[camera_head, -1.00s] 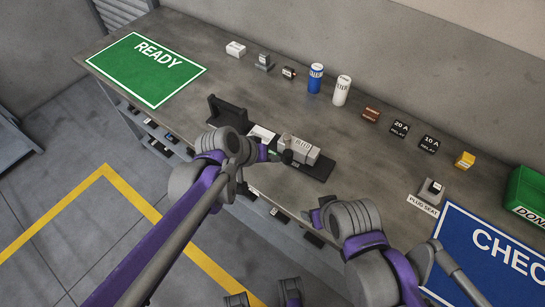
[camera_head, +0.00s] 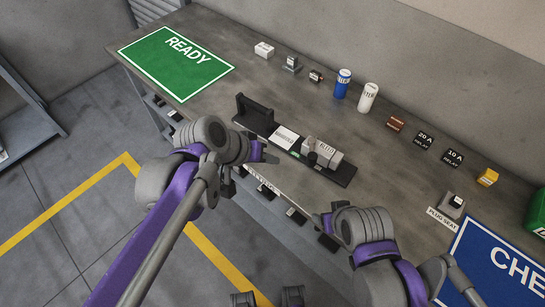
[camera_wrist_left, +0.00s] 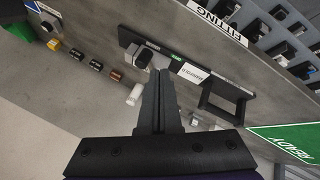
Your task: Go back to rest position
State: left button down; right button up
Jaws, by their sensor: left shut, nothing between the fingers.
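My left gripper (camera_head: 264,154) is shut and empty, in front of the dark pallet (camera_head: 342,176) near the table's front edge. Its closed fingers also show in the left wrist view (camera_wrist_left: 160,90). The pallet has an upright black handle (camera_head: 254,113) at its left end, a white label (camera_head: 285,138) and a grey compressor unit (camera_head: 322,153) on its right part. The left gripper is apart from the unit. My right gripper (camera_head: 322,222) hangs off the front edge to the right; its finger opening is unclear.
A green READY mat (camera_head: 160,72) lies at the table's left end. A blue CHECK mat (camera_head: 480,270) lies at the right, by a plug seat (camera_head: 452,205). Blue (camera_head: 342,84) and white (camera_head: 368,98) canisters and several small parts line the back. Shelf bins sit under the front edge.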

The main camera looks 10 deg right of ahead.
dwell(0.4)
pick_arm(q)
jog(key=s+a+f+n+y, duration=0.1)
jog(key=s+a+f+y, duration=0.1)
jog(key=a, duration=0.5)
jog(key=s+a+f+n+t+y+p, duration=0.1)
jog(key=s+a+f+y, duration=0.1)
jog(key=s+a, duration=0.3)
jog(key=s+a+f+n+t+y+p, duration=0.1)
jog(key=s+a, duration=0.3)
jog(key=a, duration=0.6)
jog(key=shift+s+f+n+y, duration=0.3)
jog(key=shift+f+y, duration=0.35)
jog(key=shift+y, duration=0.15)
